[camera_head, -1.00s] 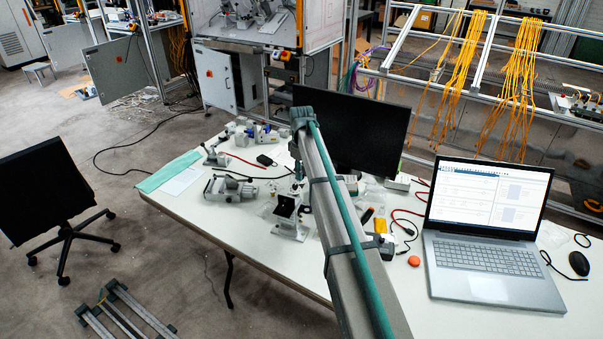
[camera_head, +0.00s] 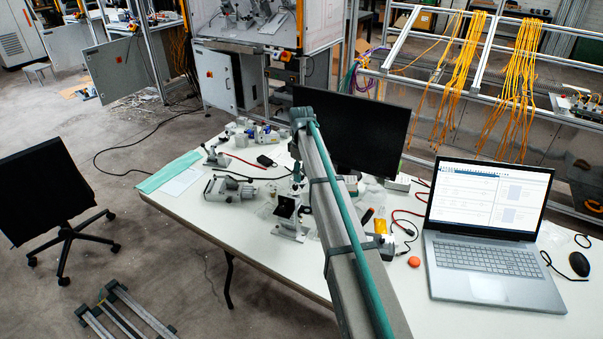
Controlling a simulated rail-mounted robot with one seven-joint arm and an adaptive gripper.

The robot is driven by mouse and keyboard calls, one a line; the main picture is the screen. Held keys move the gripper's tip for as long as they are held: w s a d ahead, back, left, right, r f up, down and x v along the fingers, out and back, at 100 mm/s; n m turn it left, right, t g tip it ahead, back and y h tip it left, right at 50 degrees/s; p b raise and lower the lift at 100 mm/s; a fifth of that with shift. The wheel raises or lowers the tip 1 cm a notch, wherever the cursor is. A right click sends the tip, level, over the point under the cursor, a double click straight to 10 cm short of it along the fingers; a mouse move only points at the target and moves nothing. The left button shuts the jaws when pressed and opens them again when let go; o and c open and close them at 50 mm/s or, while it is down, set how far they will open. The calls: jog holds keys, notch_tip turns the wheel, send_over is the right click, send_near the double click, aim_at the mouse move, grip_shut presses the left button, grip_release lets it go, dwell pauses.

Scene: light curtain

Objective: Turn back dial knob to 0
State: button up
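I cannot pick out the dial knob in this view. A small metal fixture (camera_head: 289,229) with a black part on top stands on the white table, just left of my arm. A grey clamp-like device (camera_head: 228,189) lies further left, and more small devices (camera_head: 252,133) stand at the table's far edge. My grey arm with its green cable rises from the bottom centre over the table. I cannot make out my gripper; the far end of my arm is hidden behind its nearer links.
An open laptop (camera_head: 484,256) stands on the right of the table (camera_head: 262,263), with a mouse (camera_head: 579,264) beside it. A black monitor (camera_head: 352,128) stands behind my arm. A red round object (camera_head: 414,262), tools and cables lie between arm and laptop. The front left tabletop is mostly clear.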

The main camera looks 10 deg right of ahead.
notch_tip(320, 180, up, 12)
dwell(0.7)
